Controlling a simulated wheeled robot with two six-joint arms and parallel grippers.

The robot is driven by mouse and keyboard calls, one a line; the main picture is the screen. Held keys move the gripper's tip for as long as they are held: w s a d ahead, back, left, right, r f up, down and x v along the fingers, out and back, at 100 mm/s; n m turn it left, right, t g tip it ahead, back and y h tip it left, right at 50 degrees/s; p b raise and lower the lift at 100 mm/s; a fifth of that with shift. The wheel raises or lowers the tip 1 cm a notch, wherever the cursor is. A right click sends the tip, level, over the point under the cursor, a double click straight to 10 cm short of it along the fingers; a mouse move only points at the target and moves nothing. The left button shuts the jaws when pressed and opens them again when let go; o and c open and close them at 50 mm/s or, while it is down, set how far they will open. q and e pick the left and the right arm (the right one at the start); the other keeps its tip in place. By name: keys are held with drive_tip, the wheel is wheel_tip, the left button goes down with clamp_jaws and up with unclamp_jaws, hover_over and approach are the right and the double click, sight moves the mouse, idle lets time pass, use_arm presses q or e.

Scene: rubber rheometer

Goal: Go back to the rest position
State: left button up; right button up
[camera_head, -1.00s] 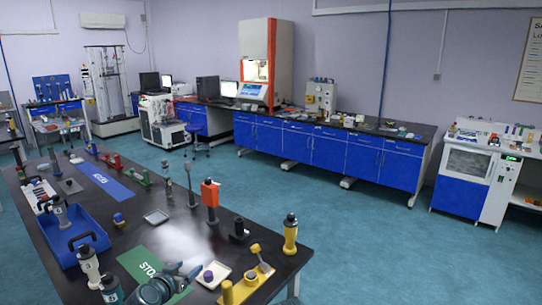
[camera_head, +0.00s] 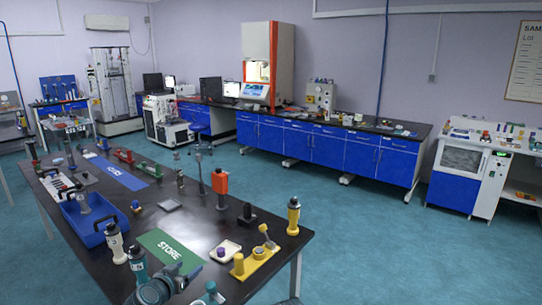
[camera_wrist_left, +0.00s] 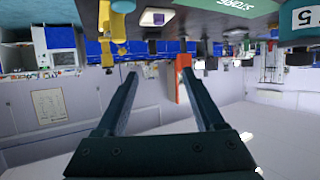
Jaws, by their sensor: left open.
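My left gripper (camera_head: 172,286) shows at the bottom edge of the head view, over the near end of the black table (camera_head: 195,235). It is partly cut off by the picture edge. In the left wrist view, which is upside down, its two dark fingers (camera_wrist_left: 158,76) stand wide apart with nothing between them. My right gripper is in neither view.
Near the gripper are the green STORE mat (camera_head: 169,250), a white dish (camera_head: 225,250), yellow fixtures (camera_head: 257,257), a yellow-and-black bottle (camera_head: 293,216) and a white bottle (camera_head: 115,243). A blue tray (camera_head: 87,228) lies left. Open floor (camera_head: 370,240) extends right of the table.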

use_arm(q)
drive_tip(key=s+d+f+m+g+h+b, duration=0.25)
drive_tip(key=s+d+f+g+b, duration=0.45)
drive_tip(key=d+f, duration=0.85)
drive_tip(key=s+d+f+g+y+b, duration=0.2)
drive_tip(key=s+f+g+y, duration=0.15)
drive_tip(key=s, duration=0.45)
drive_tip(key=s+d+f+g+y+b, duration=0.1)
drive_tip(key=s+d+f+g+y, duration=0.15)
drive_tip(key=s+f, duration=0.4)
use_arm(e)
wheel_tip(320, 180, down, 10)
use_arm(q)
wheel_tip(320, 180, up, 15)
drive_tip(key=s+a+p, duration=0.1)
drive_tip(key=p, duration=1.2)
drive_tip(key=shift+s+n+g, duration=0.3)
drive_tip(key=shift+s+n, duration=0.05)
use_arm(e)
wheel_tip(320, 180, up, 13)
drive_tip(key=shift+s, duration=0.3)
use_arm(q)
drive_tip(key=shift+o, duration=0.2)
